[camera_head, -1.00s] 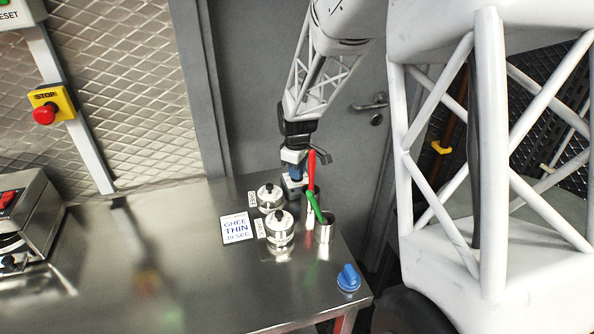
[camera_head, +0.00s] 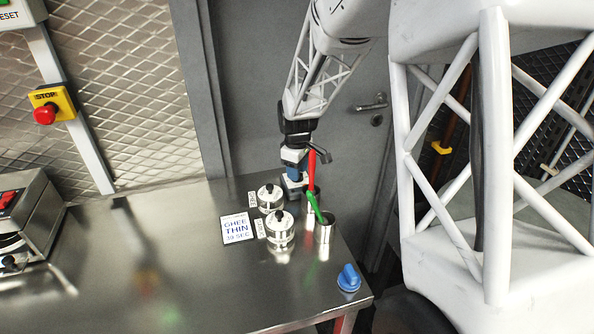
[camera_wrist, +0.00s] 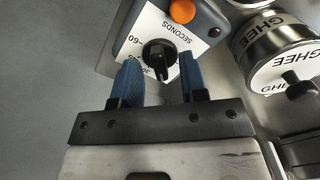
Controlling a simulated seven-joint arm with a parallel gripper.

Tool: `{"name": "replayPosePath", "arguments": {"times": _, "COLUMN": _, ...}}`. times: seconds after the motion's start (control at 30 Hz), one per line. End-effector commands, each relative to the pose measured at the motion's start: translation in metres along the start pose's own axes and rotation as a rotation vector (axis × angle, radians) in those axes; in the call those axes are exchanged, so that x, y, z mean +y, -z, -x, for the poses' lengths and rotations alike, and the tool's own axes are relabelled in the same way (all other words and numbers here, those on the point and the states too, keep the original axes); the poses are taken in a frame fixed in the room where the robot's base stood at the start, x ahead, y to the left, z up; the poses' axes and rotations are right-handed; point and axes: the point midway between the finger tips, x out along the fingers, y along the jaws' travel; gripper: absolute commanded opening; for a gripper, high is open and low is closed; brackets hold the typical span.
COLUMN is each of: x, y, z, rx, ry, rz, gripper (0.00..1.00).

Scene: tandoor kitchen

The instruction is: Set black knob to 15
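The black knob (camera_wrist: 158,53) sits on a white dial face (camera_wrist: 185,40) marked SECONDS, with 60 and 30 readable and other marks partly covered. In the wrist view my gripper (camera_wrist: 160,80) has its two blue fingers apart, one on each side of the knob's near end, with nothing visibly held. Whether a finger touches the knob cannot be told. In the head view my gripper (camera_head: 294,180) is low over the far end of the steel table, beside the dial's box, which is mostly hidden there.
An orange button (camera_wrist: 182,10) is beside the dial. A sign (camera_head: 237,229) and a blue knob (camera_head: 348,278) are on the table (camera_head: 150,250), whose left middle is clear.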

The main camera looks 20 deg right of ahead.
Motion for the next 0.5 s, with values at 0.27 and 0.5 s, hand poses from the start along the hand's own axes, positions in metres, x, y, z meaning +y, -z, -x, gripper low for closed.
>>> {"name": "replayPosePath", "arguments": {"times": 0.27, "x": 0.001, "y": 0.001, "z": 0.029, "rx": 0.002, "ry": -0.003, "rz": 0.0, "gripper": 0.39}}
{"name": "replayPosePath", "arguments": {"times": 0.5, "x": 0.0, "y": 0.0, "z": 0.058, "rx": 0.0, "ry": -0.001, "rz": 0.0, "gripper": 0.39}}
